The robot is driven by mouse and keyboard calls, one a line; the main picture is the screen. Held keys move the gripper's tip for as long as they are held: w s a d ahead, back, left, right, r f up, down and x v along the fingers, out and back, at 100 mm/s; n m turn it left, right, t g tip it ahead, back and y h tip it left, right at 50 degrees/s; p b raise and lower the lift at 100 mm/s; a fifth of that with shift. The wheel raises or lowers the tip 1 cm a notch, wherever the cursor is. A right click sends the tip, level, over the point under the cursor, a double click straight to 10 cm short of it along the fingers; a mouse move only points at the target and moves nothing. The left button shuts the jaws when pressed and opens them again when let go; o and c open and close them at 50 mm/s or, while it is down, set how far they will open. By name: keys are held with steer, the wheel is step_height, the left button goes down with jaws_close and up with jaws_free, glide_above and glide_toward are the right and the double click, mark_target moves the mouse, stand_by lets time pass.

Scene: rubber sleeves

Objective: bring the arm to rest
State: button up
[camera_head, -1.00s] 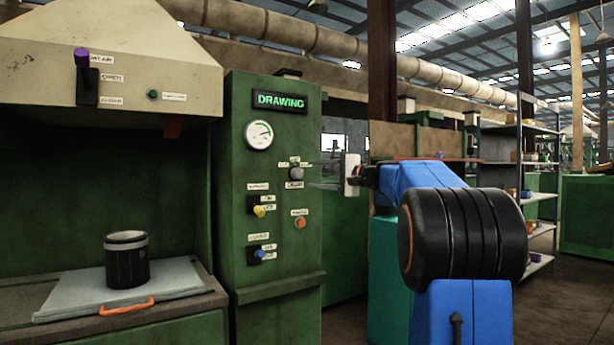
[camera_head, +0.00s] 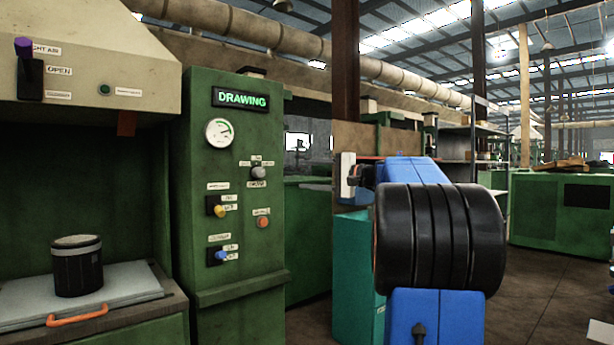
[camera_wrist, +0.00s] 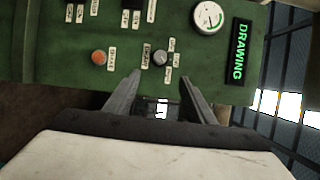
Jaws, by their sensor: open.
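My gripper shows in the wrist view (camera_wrist: 158,82) with its two grey fingers apart and nothing between them. The green panel (camera_wrist: 110,40) is beyond the fingertips, with its orange button (camera_wrist: 98,57) and grey knob (camera_wrist: 160,58). In the head view, the white mount of my gripper (camera_head: 347,175) is at the left of my blue and black arm, to the right of the panel. The fingers cannot be made out there. The arm is bent, with its black joint large in front.
A dark cylinder with a grey band (camera_head: 77,268) stands on a grey plate (camera_head: 130,285) with an orange handle (camera_head: 77,316). The green panel (camera_head: 235,300) has a lit DRAWING sign (camera_head: 241,99). A teal cabinet (camera_head: 350,290) is behind my arm. Open floor (camera_head: 550,285) lies right.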

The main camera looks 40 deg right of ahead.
stand_by(0.3)
steer(key=s+a+f+n+g, duration=0.2)
steer(key=s+a+f+g, duration=0.15)
steer(key=a+f, duration=0.45)
steer(key=s+a+f+n+g+h, duration=0.1)
steer(key=s+a+f+g, duration=0.1)
steer(key=s+a+f, duration=0.6)
steer(key=s+a+f+n+g, duration=0.1)
steer(key=a+f+n+g, duration=0.15)
steer(key=a+f, duration=0.6)
steer(key=s+a+f+n+g+h, duration=0.1)
steer(key=s+a+f+n+h, duration=0.2)
steer(key=s+f, duration=0.7)
steer(key=s+a+f+n+g+h, duration=0.2)
steer(key=s+a+f+n+h, duration=0.1)
steer(key=s+f, duration=0.8)
steer(key=s+n, duration=0.1)
steer(key=s, duration=0.2)
steer(key=shift+n+g, duration=0.3)
steer(key=shift+n, duration=0.05)
